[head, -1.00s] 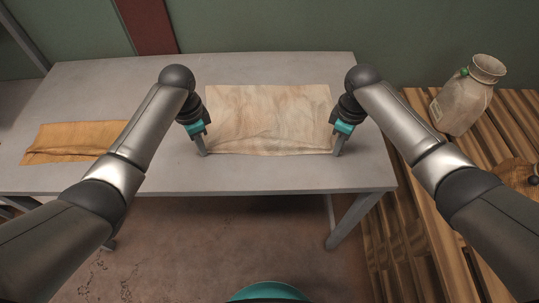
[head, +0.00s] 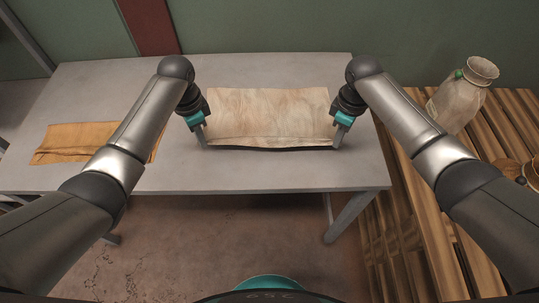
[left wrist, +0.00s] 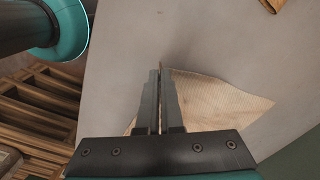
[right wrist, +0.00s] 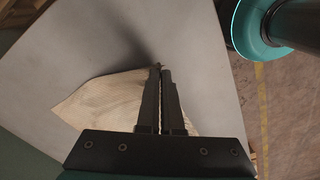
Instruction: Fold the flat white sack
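The white sack (head: 268,112) lies on the grey table in the head view, pale and stained. Its far part is flat. Its near edge is raised off the table, with a dark shadow beneath. My left gripper (head: 203,143) is shut on the near left corner; the left wrist view shows its fingers (left wrist: 160,72) together with the sack (left wrist: 222,103) beside them. My right gripper (head: 338,143) is shut on the near right corner; its fingers (right wrist: 159,70) are together in the right wrist view, with the sack (right wrist: 105,100) beside them. The pinched cloth is mostly hidden by the fingers.
An orange-tan folded sack (head: 75,145) lies on the table (head: 265,172) at left, partly behind my left arm. The table's front strip is clear.

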